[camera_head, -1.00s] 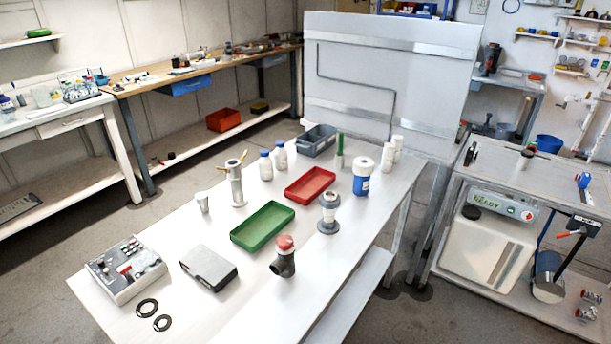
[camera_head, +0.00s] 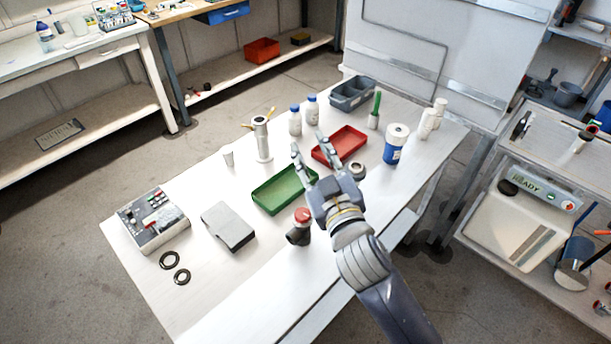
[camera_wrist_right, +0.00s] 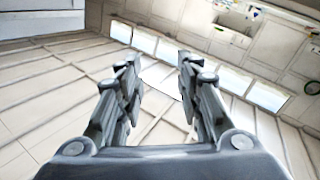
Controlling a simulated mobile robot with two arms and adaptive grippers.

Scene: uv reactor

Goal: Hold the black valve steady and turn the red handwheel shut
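The black valve (camera_head: 297,236) stands on the white table, nearer the front right edge. Its red handwheel (camera_head: 303,215) sits on top. My right gripper (camera_head: 308,149) comes in from the lower right and is held above the table, beyond the valve, with its fingers pointing away. In the right wrist view my right gripper (camera_wrist_right: 160,82) has its two fingers apart with nothing between them. It is not touching the valve. My left gripper is not in view.
A green tray (camera_head: 272,205), a red tray (camera_head: 325,154), a grey box (camera_head: 229,227) and a control box (camera_head: 150,222) lie around the valve. A grey-white fitting (camera_head: 357,169) is partly hidden behind my right gripper. Two black rings (camera_head: 170,260) lie at the front left.

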